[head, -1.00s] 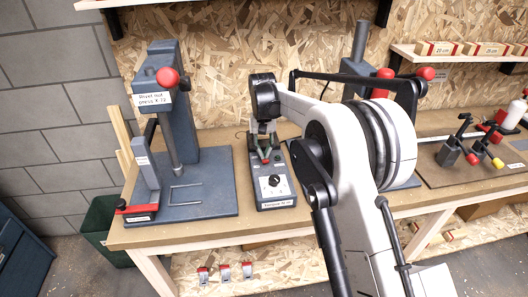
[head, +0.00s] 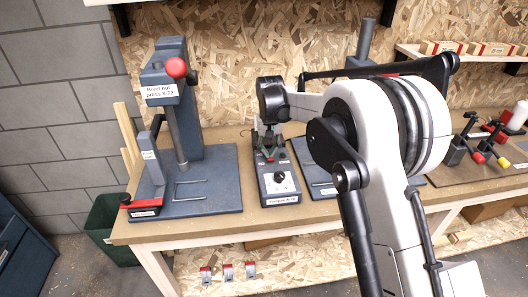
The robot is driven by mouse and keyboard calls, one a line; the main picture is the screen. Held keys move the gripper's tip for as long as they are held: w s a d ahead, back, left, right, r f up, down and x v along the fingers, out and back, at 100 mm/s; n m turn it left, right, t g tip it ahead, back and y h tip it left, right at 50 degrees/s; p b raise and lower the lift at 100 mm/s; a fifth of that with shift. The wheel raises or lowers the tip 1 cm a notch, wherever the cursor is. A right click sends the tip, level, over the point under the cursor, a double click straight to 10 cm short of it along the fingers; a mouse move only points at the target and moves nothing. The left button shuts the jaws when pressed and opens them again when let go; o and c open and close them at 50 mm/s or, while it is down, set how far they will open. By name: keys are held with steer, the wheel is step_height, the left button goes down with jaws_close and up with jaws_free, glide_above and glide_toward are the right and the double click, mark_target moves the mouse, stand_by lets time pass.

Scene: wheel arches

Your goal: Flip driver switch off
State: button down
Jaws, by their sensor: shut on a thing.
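The driver (head: 268,185) is a narrow grey box on the bench, with a white dial plate, a dark knob (head: 278,177) and a label at its front edge. My gripper (head: 268,153) points down over the rear part of the box, behind the knob. Its fingers are close together around a small part there, which appears to be the driver switch. The fingers mostly hide this part, so its position cannot be told. Small green and red patches show at the fingertips.
A rivet nut press (head: 205,188) with a red ball handle stands to the left on the bench. Another grey press base (head: 318,178) is close on the right, partly behind my arm. Several clamps (head: 480,148) with coloured tips stand far right.

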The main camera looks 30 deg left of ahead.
steer(key=shift+w+a, duration=0.5)
steer(key=shift+w, duration=0.15)
steer(key=shift+r, duration=0.1)
steer(key=shift+w+r, duration=0.1)
steer(key=shift+r, duration=0.15)
step_height(320, 180, up, 13)
steer(key=w+a, duration=0.1)
steer(key=shift+w+r, duration=0.15)
steer(key=shift+w, duration=0.1)
steer(key=shift+a, duration=0.15)
steer(key=shift+s+d+r+g+h+p, duration=0.3)
steer(key=shift+d+g+h+p, duration=0.1)
steer(key=shift+d+g+p, duration=0.15)
steer(key=shift+f, duration=0.15)
